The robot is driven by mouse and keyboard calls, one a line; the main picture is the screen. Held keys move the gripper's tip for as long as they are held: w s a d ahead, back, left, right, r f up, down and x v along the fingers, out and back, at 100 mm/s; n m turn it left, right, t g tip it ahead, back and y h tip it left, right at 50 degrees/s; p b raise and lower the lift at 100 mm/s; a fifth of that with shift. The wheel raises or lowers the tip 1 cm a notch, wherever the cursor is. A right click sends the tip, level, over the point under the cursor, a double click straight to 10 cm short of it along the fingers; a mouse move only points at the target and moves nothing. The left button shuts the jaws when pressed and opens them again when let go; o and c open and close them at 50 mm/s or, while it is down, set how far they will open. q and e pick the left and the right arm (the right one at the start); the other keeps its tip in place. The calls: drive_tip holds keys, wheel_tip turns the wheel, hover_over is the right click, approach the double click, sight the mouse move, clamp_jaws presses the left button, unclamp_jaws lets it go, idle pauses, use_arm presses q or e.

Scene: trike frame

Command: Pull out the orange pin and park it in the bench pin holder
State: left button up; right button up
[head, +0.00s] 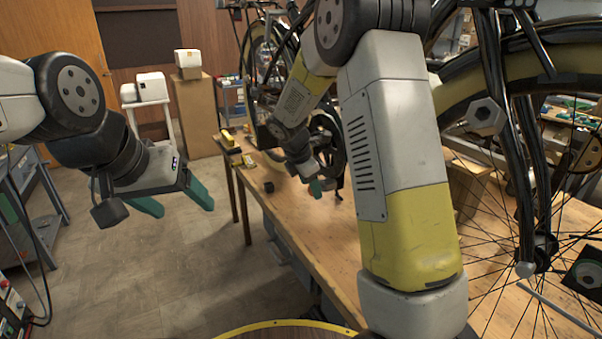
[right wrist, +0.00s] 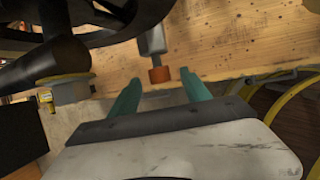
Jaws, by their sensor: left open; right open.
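In the right wrist view a short orange piece (right wrist: 160,74), which looks like the orange pin's end, sits at the tip of a grey part (right wrist: 152,40) above the wooden bench. My right gripper (right wrist: 160,79) is open, with one teal finger on each side of the orange piece and visible gaps between. In the head view my right gripper (head: 322,187) is low over the bench, partly hidden, and the pin cannot be made out. My left gripper (head: 174,199) is open and empty over the floor, left of the bench. I cannot clearly identify the pin holder.
The wooden bench (head: 330,240) runs from front right to back left. A dark trike frame and spoked wheel (head: 505,230) stand at the right. The floor (head: 150,270) at left is clear.

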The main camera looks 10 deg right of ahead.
drive_tip(key=shift+x, duration=0.75)
clamp_jaws()
drive_tip(key=shift+s+a+f, duration=0.1)
drive_tip(key=shift+s+a, duration=0.25)
drive_tip(key=shift+a, duration=0.5)
drive_tip(key=shift+s+a+f, duration=0.1)
drive_tip(key=shift+s+a, duration=0.25)
drive_tip(key=shift+a, duration=0.5)
drive_tip(key=shift+s+a+f, duration=0.1)
drive_tip(key=shift+s+a, duration=0.25)
drive_tip(key=shift+a, duration=0.5)
